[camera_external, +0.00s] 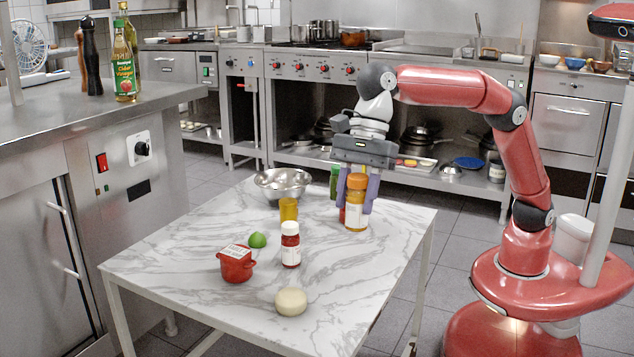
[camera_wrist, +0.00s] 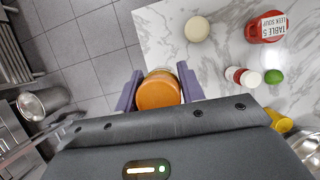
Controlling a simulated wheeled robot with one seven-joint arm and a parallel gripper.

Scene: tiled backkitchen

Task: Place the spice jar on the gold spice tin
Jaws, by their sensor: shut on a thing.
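The spice jar (camera_external: 356,205) has an orange cap, a pale label and yellow-brown contents. My gripper (camera_external: 357,190) points down and is shut on it, with a finger on each side. The jar is upright near the table's right side; I cannot tell its exact height above the tabletop. In the wrist view its orange cap (camera_wrist: 158,92) shows between the fingertips (camera_wrist: 158,86). The gold spice tin (camera_external: 288,210) stands on the table to the left, apart from the jar. The tin is partly hidden by my gripper body in the wrist view (camera_wrist: 281,121).
A marble-topped table (camera_external: 180,258) holds a white-capped red jar (camera_external: 290,246), a lime (camera_external: 257,240), a labelled red pot (camera_external: 236,265), an onion (camera_external: 291,302) and a metal bowl (camera_external: 283,181). A green-topped container (camera_external: 334,182) is partly hidden behind my gripper. The front-left tabletop is clear.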

